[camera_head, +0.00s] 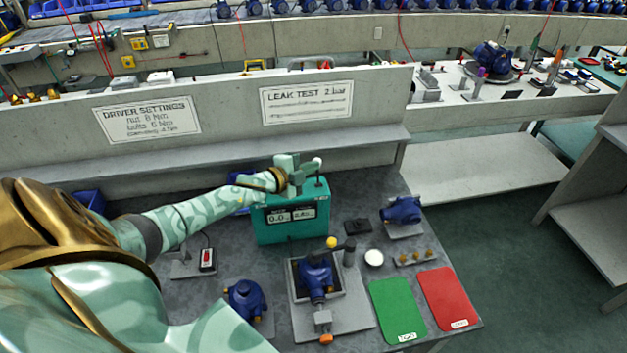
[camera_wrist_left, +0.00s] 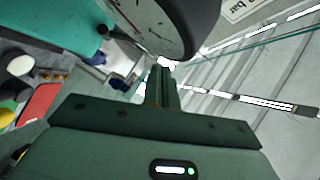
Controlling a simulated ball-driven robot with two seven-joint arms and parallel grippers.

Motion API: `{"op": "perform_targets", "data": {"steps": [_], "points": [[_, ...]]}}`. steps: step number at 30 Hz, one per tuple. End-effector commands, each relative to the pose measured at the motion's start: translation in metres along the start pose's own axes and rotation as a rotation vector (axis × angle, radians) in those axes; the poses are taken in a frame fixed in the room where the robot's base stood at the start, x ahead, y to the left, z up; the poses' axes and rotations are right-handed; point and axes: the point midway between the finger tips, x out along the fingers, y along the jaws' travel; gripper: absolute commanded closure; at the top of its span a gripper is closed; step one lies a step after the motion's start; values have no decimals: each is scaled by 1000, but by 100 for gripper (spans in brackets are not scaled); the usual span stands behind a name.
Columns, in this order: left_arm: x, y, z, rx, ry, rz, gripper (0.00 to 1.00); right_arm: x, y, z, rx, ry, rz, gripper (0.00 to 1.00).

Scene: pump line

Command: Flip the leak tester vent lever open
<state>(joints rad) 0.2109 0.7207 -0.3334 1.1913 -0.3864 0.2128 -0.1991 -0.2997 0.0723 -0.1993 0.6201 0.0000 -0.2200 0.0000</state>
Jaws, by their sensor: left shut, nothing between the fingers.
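The leak tester is a teal box (camera_head: 268,228) at the back of the grey bench, its display reading about 0.0. A dark stem rises from its top right, and a pale round knob (camera_head: 317,162) shows above it. This may be the vent lever, but its position is unclear. My left gripper (camera_head: 304,172) is over the tester's top, close beside the knob. I cannot tell whether they touch. In the left wrist view its fingers (camera_wrist_left: 163,88) are together and empty. The tester's teal side (camera_wrist_left: 55,22) shows at the upper left. My right gripper is out of view.
A blue pump in a fixture (camera_head: 316,278) stands in front of the tester, with another blue pump (camera_head: 245,300) to its left. Green (camera_head: 398,308) and red (camera_head: 449,298) mats lie at the right. A low wall with signs (camera_head: 306,101) rises behind the bench.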

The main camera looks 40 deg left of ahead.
Motion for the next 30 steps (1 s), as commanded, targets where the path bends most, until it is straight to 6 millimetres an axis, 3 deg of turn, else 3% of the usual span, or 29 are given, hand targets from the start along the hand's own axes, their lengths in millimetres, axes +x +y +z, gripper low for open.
{"op": "perform_targets", "data": {"steps": [30], "points": [[8,-8,13,5,-1,-3,100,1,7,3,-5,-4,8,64]]}}
